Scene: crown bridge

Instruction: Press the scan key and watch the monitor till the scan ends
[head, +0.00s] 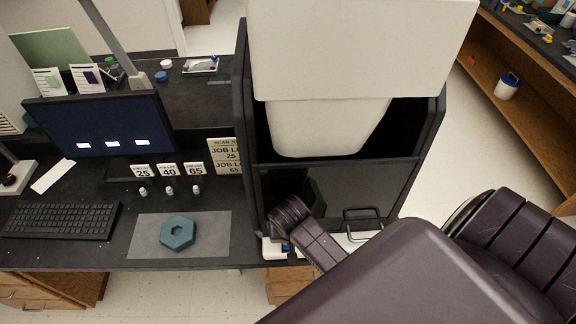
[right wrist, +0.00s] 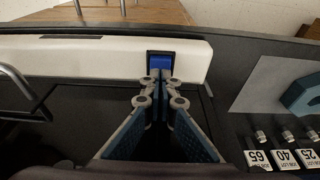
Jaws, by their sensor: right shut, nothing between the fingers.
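The scan key, a blue square in a dark frame (right wrist: 160,60), sits on the white front strip (right wrist: 105,58) of the scanner in the right wrist view. My right gripper (right wrist: 160,75) is shut and empty, with its fingertips at the key's near edge; I cannot tell whether they press it. In the head view my right arm hides much of the scanner's front. The monitor (head: 100,115) shows a dark blue screen with three small white patches, too small to read. The scanner (head: 340,185) has a dark body with a white upper part. My left gripper is out of view.
A keyboard (head: 60,220) lies at left. A metal handle (head: 362,222) juts from the scanner's front.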

